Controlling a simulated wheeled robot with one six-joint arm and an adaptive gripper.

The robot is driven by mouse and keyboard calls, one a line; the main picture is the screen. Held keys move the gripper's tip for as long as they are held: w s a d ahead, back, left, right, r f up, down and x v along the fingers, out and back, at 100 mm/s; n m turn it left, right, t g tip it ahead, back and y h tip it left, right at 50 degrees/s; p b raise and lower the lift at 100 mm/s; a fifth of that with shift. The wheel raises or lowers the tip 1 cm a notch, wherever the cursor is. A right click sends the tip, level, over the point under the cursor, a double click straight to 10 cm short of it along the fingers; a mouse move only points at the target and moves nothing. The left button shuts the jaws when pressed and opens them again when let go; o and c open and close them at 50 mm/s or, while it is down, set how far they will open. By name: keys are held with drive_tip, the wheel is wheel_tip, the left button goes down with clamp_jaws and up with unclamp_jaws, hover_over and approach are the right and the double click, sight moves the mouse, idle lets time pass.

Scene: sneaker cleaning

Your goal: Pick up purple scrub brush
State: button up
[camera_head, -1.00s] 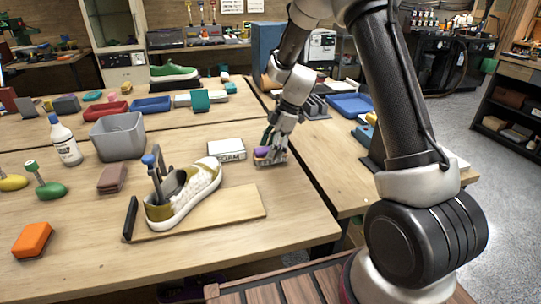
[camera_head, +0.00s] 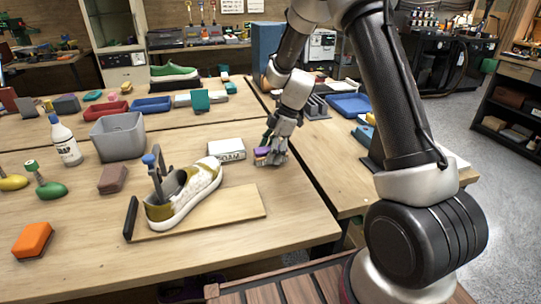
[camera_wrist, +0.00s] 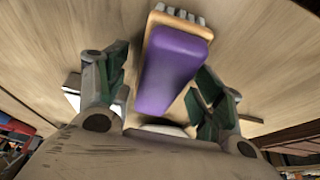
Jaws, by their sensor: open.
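The purple scrub brush (camera_wrist: 172,70) lies on the wooden table, with an orange-tan layer and pale bristles at its far end in the wrist view. In the head view the purple brush (camera_head: 262,151) is mostly hidden by my gripper. My gripper (camera_wrist: 160,85) is open, with one green-padded finger on each side of the brush. In the head view my gripper (camera_head: 270,157) is low over the table, right of the white foam box.
A white box (camera_head: 226,149) stands just left of my gripper. A white and olive sneaker (camera_head: 187,197) rests on a wooden board (camera_head: 236,207) nearer the front. A grey bin (camera_head: 118,136) stands further left. The table's right edge is close to my gripper.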

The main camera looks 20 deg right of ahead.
drive_tip(key=c, duration=1.2)
wheel_tip(320, 180, up, 11)
drive_tip(key=shift+f, duration=0.2)
drive_tip(key=o, duration=0.4)
drive_tip(key=shift+c, duration=1)
